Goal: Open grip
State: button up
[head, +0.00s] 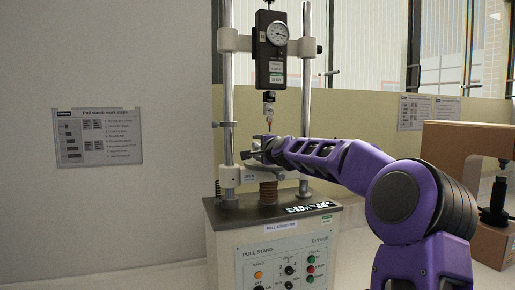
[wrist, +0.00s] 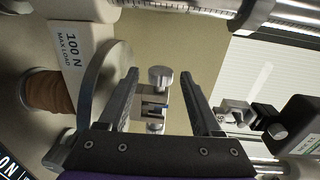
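A pull stand (head: 265,245) with a dial force gauge (head: 270,45) stands in the middle of the head view. A small metal upper grip (head: 269,108) hangs under the gauge; it also shows at the right in the wrist view (wrist: 235,116). A lower metal grip with a silver knurled screw (wrist: 160,77) shows between my fingers in the wrist view. My gripper (wrist: 160,74) is open, with one finger on each side of this grip and visible gaps beside the screw. In the head view my gripper (head: 258,152) mostly hides the lower grip.
Two upright chrome columns (head: 228,100) flank the work space. A round plate (wrist: 105,85) and a "100 N max load" label (wrist: 70,50) lie close to my left finger. A brown spring or bellows (head: 268,191) sits below. Another tester (head: 497,195) stands at the right.

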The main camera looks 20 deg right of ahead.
grip_shut()
jog(key=shift+f+b, duration=0.3)
jog(key=shift+b, duration=0.55)
jog(key=t+b, duration=0.1)
jog(key=b, duration=0.3)
jog(key=shift+f, duration=0.15)
jog(key=b, duration=0.2)
jog(key=shift+w+f+t+b, duration=0.1)
jog(key=shift+f+t+b, duration=0.2)
jog(key=shift+t, duration=0.1)
jog(key=shift+a+r+t, duration=0.1)
jog(key=shift+r+t, duration=0.05)
jog(key=shift+t, duration=0.35)
jog(key=shift+r, duration=0.2)
jog(key=shift+o, duration=0.7)
grip_release()
